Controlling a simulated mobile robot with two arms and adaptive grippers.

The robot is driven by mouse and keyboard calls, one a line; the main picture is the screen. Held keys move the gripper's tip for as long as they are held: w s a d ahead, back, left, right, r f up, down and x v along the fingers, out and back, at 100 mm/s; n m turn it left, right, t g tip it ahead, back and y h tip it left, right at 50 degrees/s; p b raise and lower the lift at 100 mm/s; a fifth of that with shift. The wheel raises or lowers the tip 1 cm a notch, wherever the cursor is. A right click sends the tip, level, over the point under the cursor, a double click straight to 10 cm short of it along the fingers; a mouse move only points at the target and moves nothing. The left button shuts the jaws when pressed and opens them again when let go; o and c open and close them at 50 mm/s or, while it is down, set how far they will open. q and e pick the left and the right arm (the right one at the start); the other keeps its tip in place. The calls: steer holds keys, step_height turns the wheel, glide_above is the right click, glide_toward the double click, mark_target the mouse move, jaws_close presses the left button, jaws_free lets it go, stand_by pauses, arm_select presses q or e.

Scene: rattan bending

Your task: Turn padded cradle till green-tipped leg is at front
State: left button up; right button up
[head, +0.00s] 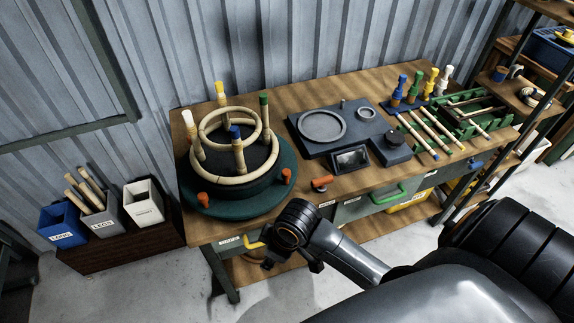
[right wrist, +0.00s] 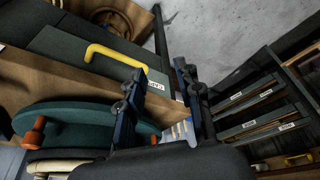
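The padded cradle is a dark green round turntable (head: 238,207) with a black padded top (head: 237,187) and orange knobs (head: 287,176), at the left of the bench. A rattan frame (head: 270,160) of two hoops and several upright legs stands on it. The green-tipped leg (head: 264,112) is at the right rear, the blue-tipped leg (head: 237,145) at the front, the white-tipped leg (head: 190,128) at the left and the yellow-tipped leg (head: 221,98) at the back. My right gripper (head: 272,260) is in front of the bench, apart from the cradle; its fingers (right wrist: 160,72) are open and empty.
A dark plate fixture (head: 318,145) sits mid-bench, with a green rack (head: 466,118) and loose sticks farther right. Drawers with yellow (right wrist: 112,55) and green handles are under the bench top. Blue, grey and white bins (head: 143,205) stand to the left.

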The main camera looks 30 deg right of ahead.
steer(key=w+d+r+n, duration=0.1)
steer(key=w+r+n, duration=0.3)
steer(key=w, duration=0.2)
step_height(320, 180, up, 14)
steer(key=n+g+h, duration=0.2)
steer(key=n+g, duration=0.1)
steer(key=n, duration=0.1)
glide_above(287, 171)
step_height(287, 171, down, 14)
steer(key=p, duration=0.2)
steer(key=shift+p, duration=0.4)
jaws_close()
